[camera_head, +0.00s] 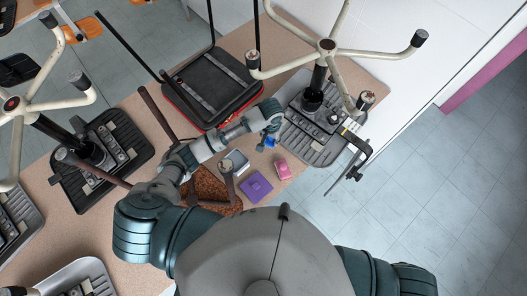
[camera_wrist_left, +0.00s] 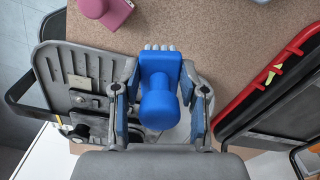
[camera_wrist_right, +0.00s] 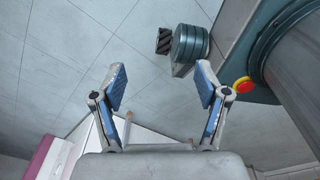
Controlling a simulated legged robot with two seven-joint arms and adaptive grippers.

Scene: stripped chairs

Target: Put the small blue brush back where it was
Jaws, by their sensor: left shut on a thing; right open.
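The small blue brush (camera_head: 269,141) is held by my left gripper (camera_head: 270,128) above the table (camera_head: 298,178), just left of a grey upturned chair seat. In the left wrist view the brush (camera_wrist_left: 160,88) sits between both fingers, its pale bristles showing at the top edge of its blue block. My left gripper (camera_wrist_left: 160,100) is shut on it. In the right wrist view my right gripper (camera_wrist_right: 162,90) is open and empty over the tiled floor. My right gripper does not show in the head view.
Upturned chairs crowd the table. A red-edged black seat (camera_head: 212,88) lies behind.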

